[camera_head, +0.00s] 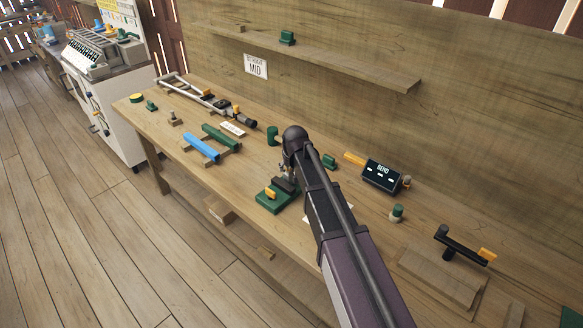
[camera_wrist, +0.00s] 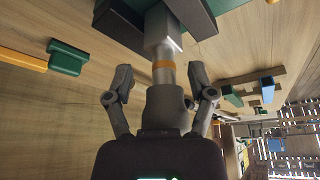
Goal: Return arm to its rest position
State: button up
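My arm reaches from the bottom of the head view over the wooden workbench (camera_head: 245,205). In that view my gripper (camera_head: 286,172) is mostly hidden by my wrist, close to a green block fixture (camera_head: 272,203) with a dark top and a yellow-orange tab. In the wrist view my gripper (camera_wrist: 160,78) has its two fingers spread wide apart. A metallic cylinder (camera_wrist: 163,40) with an orange band (camera_wrist: 163,64) lies between them in the picture, with gaps on both sides. It joins a dark and green body at the top. No finger visibly touches it.
Right of my arm stand a dark display box (camera_head: 382,175), a small green-capped post (camera_head: 396,213) and a black handle (camera_head: 460,246) with an orange tip. Left are blue (camera_head: 201,148) and green bars. A shelf (camera_head: 330,62) runs along the back wall.

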jog(key=shift+d, duration=0.1)
dwell(0.5)
jog(key=s+d+m+g, duration=0.1)
jog(key=s+d, duration=0.6)
jog(key=s, duration=0.1)
jog(key=s+d+m+g, duration=0.1)
jog(key=s+d, duration=0.7)
jog(key=s, duration=0.1)
jog(key=s+d+m+g+h, duration=0.1)
jog(key=s+d+g, duration=0.1)
jog(key=s+d, duration=0.6)
jog(key=shift+s+d+f+p, duration=0.1)
jog(key=shift+s+f+p, duration=0.2)
jog(key=shift+s+p, duration=0.15)
jog(key=shift+w, duration=0.1)
dwell(0.3)
